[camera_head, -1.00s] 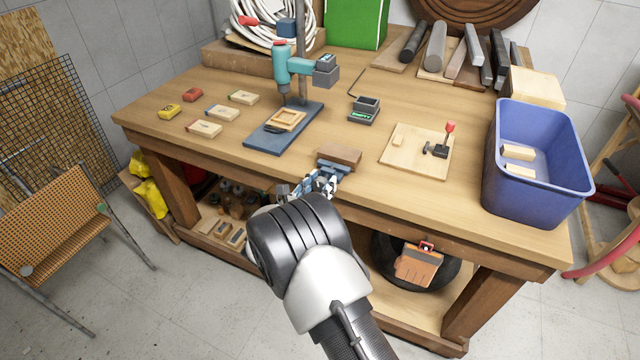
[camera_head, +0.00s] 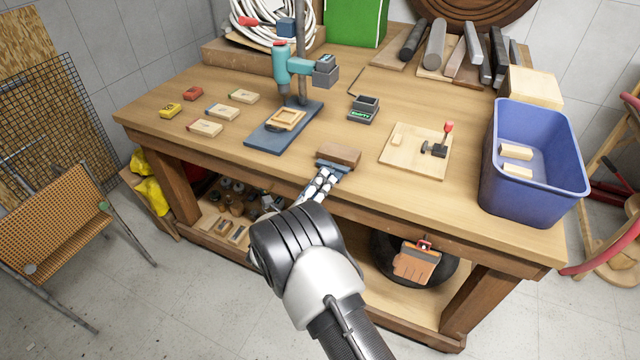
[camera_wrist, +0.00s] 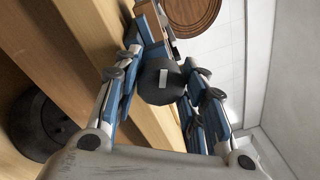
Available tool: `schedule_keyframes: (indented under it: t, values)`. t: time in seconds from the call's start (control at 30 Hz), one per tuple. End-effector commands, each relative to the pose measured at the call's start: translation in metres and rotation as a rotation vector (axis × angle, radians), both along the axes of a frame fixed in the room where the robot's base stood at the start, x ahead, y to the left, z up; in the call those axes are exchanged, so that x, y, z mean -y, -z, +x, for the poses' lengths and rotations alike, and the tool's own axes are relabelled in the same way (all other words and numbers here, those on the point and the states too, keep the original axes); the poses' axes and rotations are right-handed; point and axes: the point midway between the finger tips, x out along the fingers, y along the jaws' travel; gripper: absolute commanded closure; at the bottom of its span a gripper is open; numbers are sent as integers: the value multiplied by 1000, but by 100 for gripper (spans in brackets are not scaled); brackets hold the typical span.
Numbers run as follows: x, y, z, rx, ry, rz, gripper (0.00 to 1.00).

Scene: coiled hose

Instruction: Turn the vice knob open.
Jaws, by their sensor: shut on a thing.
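The vice sits at the front edge of the workbench, with a brown wooden jaw block (camera_head: 339,154) and a blue-grey metal part below it. In the wrist view the vice knob (camera_wrist: 161,84) is a dark round piece with a pale mark on its face. My gripper (camera_head: 322,180) reaches up to the vice from the front. In the wrist view its two fingers lie on either side of the knob, shut on it. In the head view the knob is hidden by my fingers. How far the jaws of the vice are apart cannot be told.
The workbench (camera_head: 225,165) carries a drill press (camera_head: 296,66), small wooden blocks, a small dark device (camera_head: 363,108) and a board with a red-knobbed clamp (camera_head: 400,143). A blue bin (camera_head: 540,190) stands at the right end. The floor in front is clear.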

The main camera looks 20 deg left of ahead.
Motion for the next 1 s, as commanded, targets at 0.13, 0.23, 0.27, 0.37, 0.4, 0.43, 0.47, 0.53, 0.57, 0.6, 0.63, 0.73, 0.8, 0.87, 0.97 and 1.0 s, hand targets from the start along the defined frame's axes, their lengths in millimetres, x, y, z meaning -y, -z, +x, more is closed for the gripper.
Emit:
schedule_keyframes:
  t: [0.13,0.23,0.27,0.37,0.4,0.43,0.47,0.53,0.57,0.6,0.63,0.73,0.8,0.87,0.97,1.0]
  values:
    - [1,1,0,-12,0,-127,86]
    - [1,1,0,-17,0,-203,86]
    - [1,1,0,-19,1,-224,86]
    - [1,0,0,-24,1,-285,86]
    - [1,0,0,-25,1,-306,86]
    - [1,0,0,-26,1,-322,86]
    - [1,0,0,-28,1,-335,86]
    - [1,0,0,-29,1,-363,86]
    - [1,0,0,-30,1,-373,86]
    - [1,0,0,-30,0,-384,86]
    - [1,0,0,-32,1,-393,86]
    - [1,0,0,-32,0,-410,86]
    - [1,0,0,-33,0,-418,86]
    - [1,0,0,-33,1,-423,86]
    - [1,0,0,-33,0,-425,86]
    - [1,0,0,-33,0,-425,86]
